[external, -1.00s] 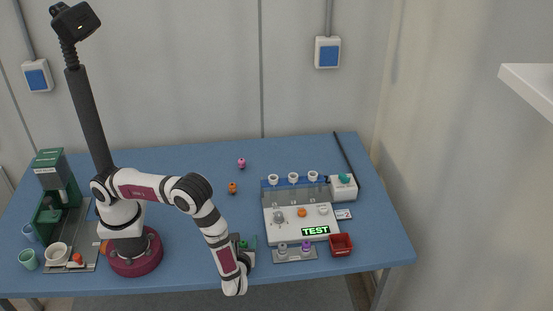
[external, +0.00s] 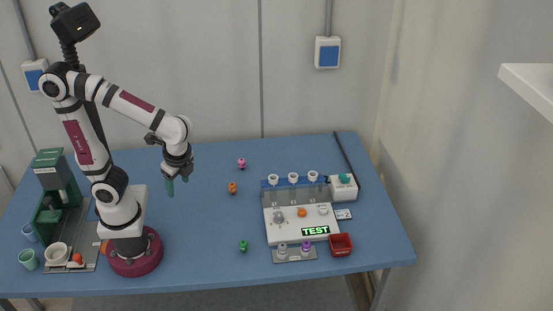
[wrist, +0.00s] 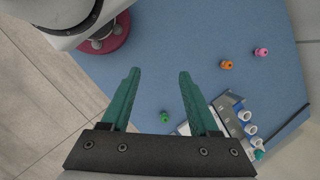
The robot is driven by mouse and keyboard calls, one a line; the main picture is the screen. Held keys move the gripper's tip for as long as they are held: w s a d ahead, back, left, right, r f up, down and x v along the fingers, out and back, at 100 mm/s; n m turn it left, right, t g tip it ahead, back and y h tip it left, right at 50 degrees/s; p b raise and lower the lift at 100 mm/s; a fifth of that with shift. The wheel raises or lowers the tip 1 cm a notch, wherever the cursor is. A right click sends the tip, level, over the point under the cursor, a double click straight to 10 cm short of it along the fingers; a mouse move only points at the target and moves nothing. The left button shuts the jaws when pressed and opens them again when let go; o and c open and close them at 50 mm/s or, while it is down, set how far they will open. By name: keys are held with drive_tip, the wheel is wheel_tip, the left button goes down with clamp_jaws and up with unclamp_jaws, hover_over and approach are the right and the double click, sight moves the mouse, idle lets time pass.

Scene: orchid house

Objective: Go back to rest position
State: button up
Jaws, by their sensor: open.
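My gripper (external: 177,186) hangs in the air above the blue table, right of my base, pointing down. Its green fingers also show in the wrist view (wrist: 157,90). They stand apart with nothing between them. The arm is folded up, with its elbow high at the upper left. A green capsule (external: 243,245) lies on the table near the front edge, well away from the gripper.
An orange capsule (external: 232,188) and a pink capsule (external: 241,163) lie mid-table. A test station (external: 290,230) with a lit "TEST" display, a red bin (external: 340,244) and a white box (external: 343,187) stand at right. A green machine (external: 56,190) with cups stands at left.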

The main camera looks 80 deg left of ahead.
drive_tip(key=s+n+h, duration=0.1)
drive_tip(key=s, duration=0.1)
drive_tip(key=s+n+t, duration=0.1)
drive_tip(key=s, duration=0.1)
drive_tip(key=shift+s+f+t+h, duration=0.1)
drive_tip(key=shift+s+t+h, duration=0.05)
drive_tip(key=shift+t+h, duration=0.2)
idle(0.8)
